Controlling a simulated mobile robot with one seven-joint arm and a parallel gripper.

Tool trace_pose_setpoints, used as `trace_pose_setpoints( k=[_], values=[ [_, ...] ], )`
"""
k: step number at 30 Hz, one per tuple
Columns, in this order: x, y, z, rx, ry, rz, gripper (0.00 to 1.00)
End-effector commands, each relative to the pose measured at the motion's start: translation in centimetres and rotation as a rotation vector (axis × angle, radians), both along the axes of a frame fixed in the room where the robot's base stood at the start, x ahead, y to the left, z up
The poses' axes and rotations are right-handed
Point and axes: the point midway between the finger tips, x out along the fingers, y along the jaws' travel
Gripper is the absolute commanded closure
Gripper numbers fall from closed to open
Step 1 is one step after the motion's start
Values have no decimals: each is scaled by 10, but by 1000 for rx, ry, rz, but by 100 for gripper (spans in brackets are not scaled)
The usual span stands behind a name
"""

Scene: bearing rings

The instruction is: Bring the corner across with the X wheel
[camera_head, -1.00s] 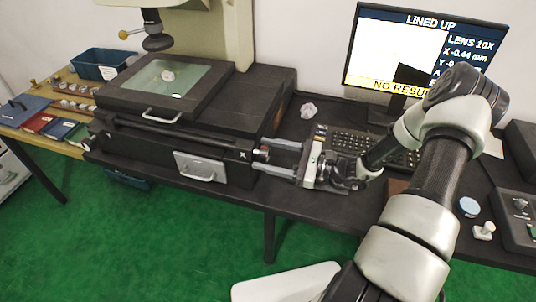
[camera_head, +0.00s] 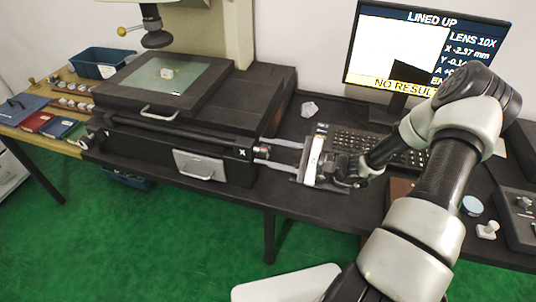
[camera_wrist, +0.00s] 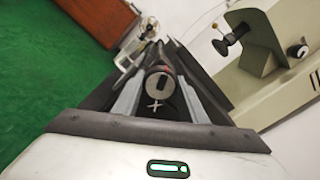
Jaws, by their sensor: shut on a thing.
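The X wheel (camera_head: 262,152) is a small dark knob on the right end of the black stage, beside a white X mark. In the wrist view the wheel (camera_wrist: 159,84) shows its round face with a dark slot, and a white X below it. My gripper (camera_head: 266,153) is shut on the wheel, one grey finger on each side; the wrist view shows both fingers (camera_wrist: 160,92). The monitor (camera_head: 425,50) reads LINED UP, LENS 10X, X -2.37 mm and NO RESULT, with a dark corner against white. A small clear part (camera_head: 167,73) lies on the stage glass (camera_head: 190,78).
A keyboard (camera_head: 350,140) lies behind my gripper and a clear faceted piece (camera_head: 309,109) behind that. A control box (camera_head: 518,212), a blue disc (camera_head: 472,205) and a white stamp-like piece (camera_head: 488,230) are at the right. A blue bin (camera_head: 100,63) stands at the far left.

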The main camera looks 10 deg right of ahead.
Motion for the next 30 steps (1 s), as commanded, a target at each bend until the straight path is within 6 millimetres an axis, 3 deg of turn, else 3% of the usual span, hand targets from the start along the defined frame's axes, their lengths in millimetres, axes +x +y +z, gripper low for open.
trace_pose_setpoints(
  k=[8, 9, 12, 23, 30],
  values=[
    [0, -1, 0, -6, -7, -1, 84],
    [0, -1, 0, -6, -7, -1, 58],
    [0, 0, 0, -5, -6, -1, 43],
    [-2, -4, 0, -5, -6, -2, 43],
    [-21, -39, 0, -5, -6, -5, 43]
  ],
)
